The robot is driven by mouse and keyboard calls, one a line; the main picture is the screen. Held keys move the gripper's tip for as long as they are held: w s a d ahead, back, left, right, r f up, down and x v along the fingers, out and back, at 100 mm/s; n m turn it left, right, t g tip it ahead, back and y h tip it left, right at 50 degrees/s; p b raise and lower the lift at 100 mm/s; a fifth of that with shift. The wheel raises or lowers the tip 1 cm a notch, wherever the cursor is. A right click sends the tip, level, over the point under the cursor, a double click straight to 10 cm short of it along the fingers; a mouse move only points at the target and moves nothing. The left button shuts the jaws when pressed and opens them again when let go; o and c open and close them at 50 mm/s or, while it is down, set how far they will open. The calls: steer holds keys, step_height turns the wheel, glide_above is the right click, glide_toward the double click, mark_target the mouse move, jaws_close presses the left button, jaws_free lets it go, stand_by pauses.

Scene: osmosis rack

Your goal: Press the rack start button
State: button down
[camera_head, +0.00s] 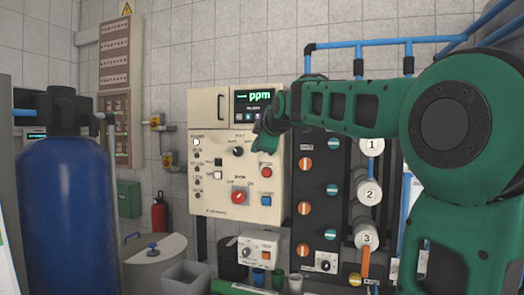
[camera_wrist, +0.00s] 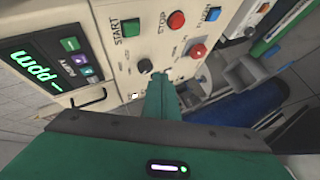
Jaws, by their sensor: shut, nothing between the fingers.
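The start button (camera_wrist: 131,28) is a green square under the label START, in the upper part of the wrist view. It sits on a cream control panel (camera_head: 215,185), which also shows in the wrist view (camera_wrist: 110,15). In the head view the start button is hidden behind my gripper (camera_head: 264,146). My green gripper (camera_wrist: 160,78) is shut and empty, with its tip in front of the panel near a black knob (camera_wrist: 145,66). In the wrist view the tip appears below and right of the start button, apart from it. The gap to the panel is hard to judge.
A red stop button (camera_head: 266,172) and blue button (camera_head: 266,200) sit below on the panel, beside a red rotary switch (camera_head: 239,197). A ppm display (camera_head: 260,105) is above. A black valve panel (camera_head: 318,190) stands right, a blue tank (camera_head: 62,210) left.

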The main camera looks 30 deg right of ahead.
stand_by(0.3)
steer(key=w+d, duration=0.5)
steer(key=d, duration=0.2)
steer(key=shift+w, duration=0.2)
stand_by(2.2)
steer(key=shift+w+d, duration=0.2)
steer(key=shift+d, duration=0.1)
steer(key=shift+w+d, duration=0.3)
steer(key=shift+d, duration=0.05)
stand_by(1.1)
steer(key=shift+r, duration=0.1)
steer(key=shift+s+a, duration=0.55)
steer(key=shift+a, duration=0.15)
